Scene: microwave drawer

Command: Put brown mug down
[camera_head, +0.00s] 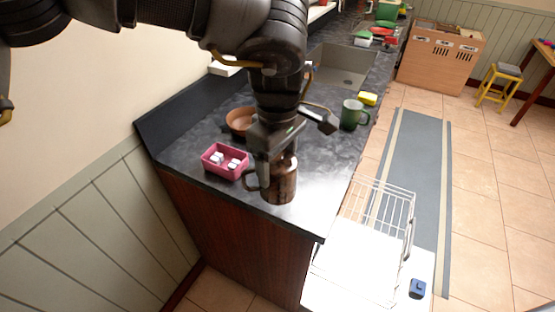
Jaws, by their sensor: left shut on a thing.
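The brown mug (282,182) is upright at the near end of the dark counter (325,150). My left gripper (265,165) reaches down from above and is shut on the mug at its left side, by the handle. The mug's base looks close to the counter top, but I cannot tell whether it touches. The gripper hides part of the mug's rim. My right gripper is not in view.
A pink tray (212,170) with white pieces stands left of the mug. Behind are a terracotta bowl (238,118), a green mug (351,114), a yellow sponge (368,98) and a sink (342,65). A white wire rack (380,215) extends right of the counter.

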